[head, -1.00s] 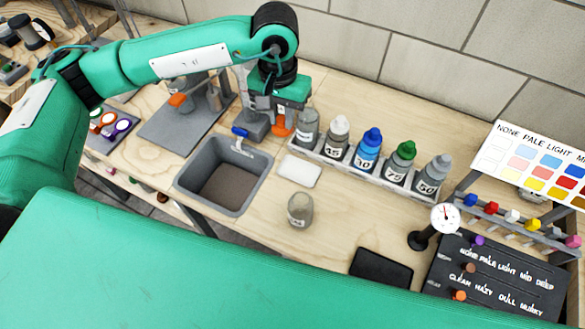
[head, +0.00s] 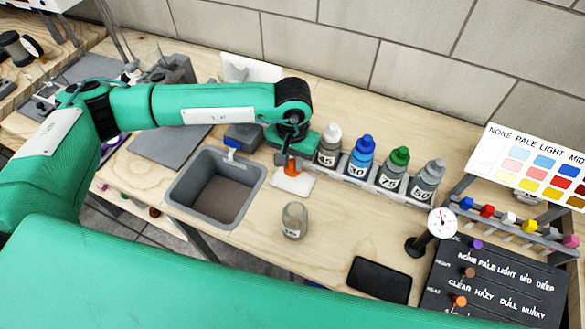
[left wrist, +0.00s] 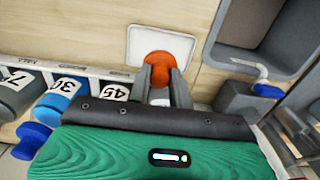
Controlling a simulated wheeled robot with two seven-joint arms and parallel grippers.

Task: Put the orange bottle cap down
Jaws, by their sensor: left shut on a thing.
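The orange bottle cap (head: 291,168) is in the jaws of my left gripper (head: 289,157). In the left wrist view the cap (left wrist: 160,60) shows between the two grey fingertips (left wrist: 160,82), over the white pad (left wrist: 140,42). In the head view the white pad (head: 292,185) lies on the bench between the grey basin and the bottle row. The cap is at or just above the pad; I cannot tell whether it touches. My right gripper is not in view.
The grey basin (head: 180,200) is left of the pad. A glass jar (head: 294,222) stands in front. A black slab (head: 381,280) and a gauge (head: 441,223) are further right.

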